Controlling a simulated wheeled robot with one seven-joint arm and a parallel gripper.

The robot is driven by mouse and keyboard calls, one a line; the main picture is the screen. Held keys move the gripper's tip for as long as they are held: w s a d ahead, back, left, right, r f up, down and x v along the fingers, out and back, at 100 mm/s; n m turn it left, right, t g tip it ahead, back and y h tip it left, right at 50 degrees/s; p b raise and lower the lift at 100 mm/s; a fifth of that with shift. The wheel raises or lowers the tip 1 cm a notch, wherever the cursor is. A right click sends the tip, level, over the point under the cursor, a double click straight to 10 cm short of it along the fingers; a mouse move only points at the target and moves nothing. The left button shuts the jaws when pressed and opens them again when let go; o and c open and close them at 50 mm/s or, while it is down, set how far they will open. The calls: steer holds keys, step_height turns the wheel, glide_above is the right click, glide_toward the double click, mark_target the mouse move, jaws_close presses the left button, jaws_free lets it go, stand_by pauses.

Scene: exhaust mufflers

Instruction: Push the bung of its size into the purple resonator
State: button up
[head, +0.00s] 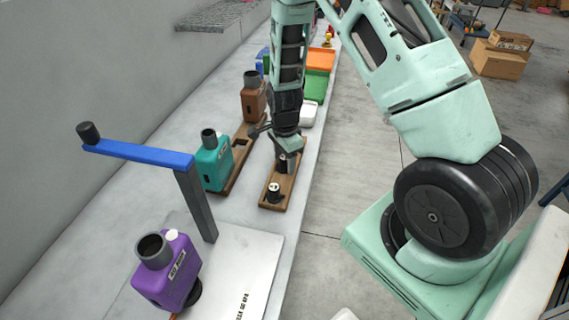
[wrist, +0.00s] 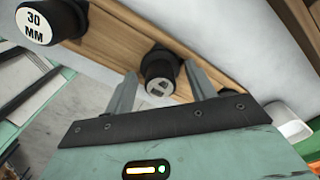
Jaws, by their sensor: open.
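The purple resonator (head: 176,284) stands at the front left on the worktop, with a wide dark pipe mouth facing up, a white cap and a small label I cannot read. My gripper (head: 284,156) is over the wooden bung board (head: 270,207). In the wrist view, my gripper (wrist: 161,78) is open, with its fingers on either side of a black bung (wrist: 160,66); its light end mark is not readable, and contact is unclear. A bung marked 30 MM (wrist: 48,20) stands to its left. Another dark bung (wrist: 234,103) is to its right, partly hidden by my gripper.
A teal resonator (head: 213,165) and a brown one (head: 253,98) stand on a board behind. A blue arm on a grey post (head: 196,205) rises between the purple resonator and the bung board. Green and orange trays (head: 318,75) lie farther back.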

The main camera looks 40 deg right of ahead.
mark_target(284, 157)
steer(key=c, duration=1)
step_height(284, 157, up, 10)
steer(key=shift+r+b, duration=0.1)
steer(key=shift+b, duration=0.7)
